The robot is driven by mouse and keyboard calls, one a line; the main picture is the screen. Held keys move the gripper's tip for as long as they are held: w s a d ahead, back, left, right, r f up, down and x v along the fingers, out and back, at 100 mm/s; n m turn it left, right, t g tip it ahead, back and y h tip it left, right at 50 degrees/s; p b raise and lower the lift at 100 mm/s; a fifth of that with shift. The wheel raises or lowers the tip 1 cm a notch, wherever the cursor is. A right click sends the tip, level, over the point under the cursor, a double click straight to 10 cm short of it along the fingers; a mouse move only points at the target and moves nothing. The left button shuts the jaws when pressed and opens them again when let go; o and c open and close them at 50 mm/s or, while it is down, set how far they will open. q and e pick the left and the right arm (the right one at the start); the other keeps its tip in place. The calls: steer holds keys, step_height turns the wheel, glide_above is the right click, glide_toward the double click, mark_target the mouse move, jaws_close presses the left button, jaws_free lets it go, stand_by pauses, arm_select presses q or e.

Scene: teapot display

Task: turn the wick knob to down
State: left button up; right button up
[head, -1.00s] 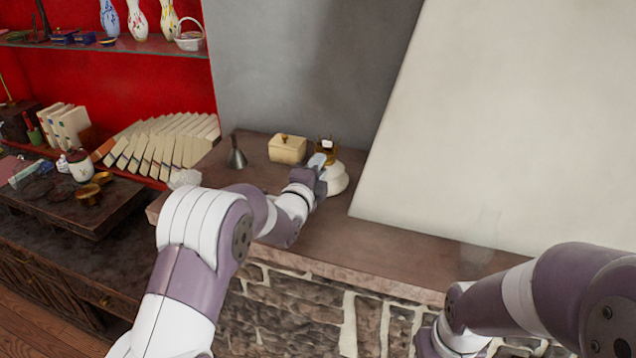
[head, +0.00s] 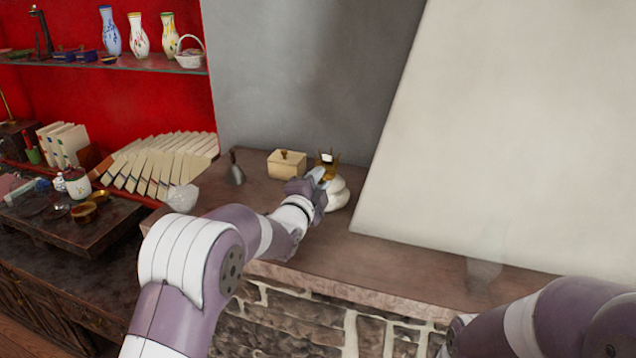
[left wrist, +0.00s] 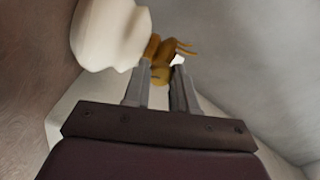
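The lamp stands on the stone ledge, with a rounded white body (head: 338,193) and a brass burner (head: 327,160) on top. In the left wrist view the white body (left wrist: 108,35) is at the upper left, with pronged brass burner parts (left wrist: 176,47) beside it. The small brass wick knob (left wrist: 160,74) sits between the tips of my left gripper (left wrist: 161,80). The fingers are a narrow gap apart and look closed on its sides. In the head view my left gripper (head: 319,180) covers the knob. My right gripper is out of view.
A large pale slanted panel (head: 500,130) rises to the right. A clear glass (head: 484,270) stands at the front right.

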arm_select(q)
steer(key=shift+o, duration=0.7)
